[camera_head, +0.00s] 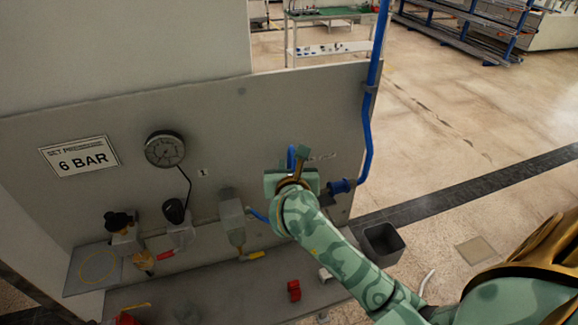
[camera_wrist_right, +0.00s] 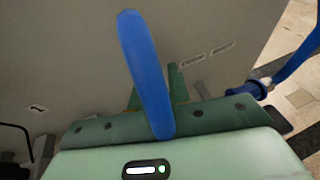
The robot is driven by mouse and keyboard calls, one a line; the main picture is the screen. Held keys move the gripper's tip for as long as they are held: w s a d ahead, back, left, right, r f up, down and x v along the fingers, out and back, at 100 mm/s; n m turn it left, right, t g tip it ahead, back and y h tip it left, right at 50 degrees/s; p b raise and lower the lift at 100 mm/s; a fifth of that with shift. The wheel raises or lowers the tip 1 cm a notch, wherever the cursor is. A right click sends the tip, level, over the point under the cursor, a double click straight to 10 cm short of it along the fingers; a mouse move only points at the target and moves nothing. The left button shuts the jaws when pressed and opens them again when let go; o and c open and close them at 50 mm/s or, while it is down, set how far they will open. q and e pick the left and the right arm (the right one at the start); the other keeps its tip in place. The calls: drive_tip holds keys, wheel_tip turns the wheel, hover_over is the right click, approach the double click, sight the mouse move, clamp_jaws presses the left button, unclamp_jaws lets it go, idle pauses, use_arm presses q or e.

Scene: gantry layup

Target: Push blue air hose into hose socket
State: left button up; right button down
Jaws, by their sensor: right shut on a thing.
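My right gripper (camera_head: 297,164) is in front of the grey panel, shut on the blue air hose (camera_head: 291,156). In the right wrist view, the blue hose (camera_wrist_right: 143,60) stands up between the two green fingers and rises past them. Another short blue length (camera_head: 258,214) shows between the grey unit and my arm; the part between is hidden. A blue fitting (camera_head: 340,186), which looks like the hose socket, sits right of the gripper at the lower end of a blue pipe. It also shows at right in the wrist view (camera_wrist_right: 247,91), apart from the held hose. My left gripper is not in view.
The panel (camera_head: 240,120) carries a gauge (camera_head: 165,149), a 6 BAR sign (camera_head: 79,157) and a blue pipe (camera_head: 366,130). Below are valves, a grey unit (camera_head: 232,213) and red parts (camera_head: 293,290). A dark bin (camera_head: 383,244) stands at right.

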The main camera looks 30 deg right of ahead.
drive_tip(key=shift+f+b, duration=0.8)
drive_tip(key=shift+f, duration=0.2)
drive_tip(key=c, duration=1.2)
unclamp_jaws()
drive_tip(key=shift+c, duration=0.2)
drive_tip(key=shift+s+a+r, duration=0.2)
drive_tip(key=shift+s, duration=0.05)
drive_tip(key=p+v, duration=0.5)
drive_tip(key=v, duration=1)
drive_tip(key=shift+s, duration=0.35)
drive_tip(key=shift+a, duration=0.15)
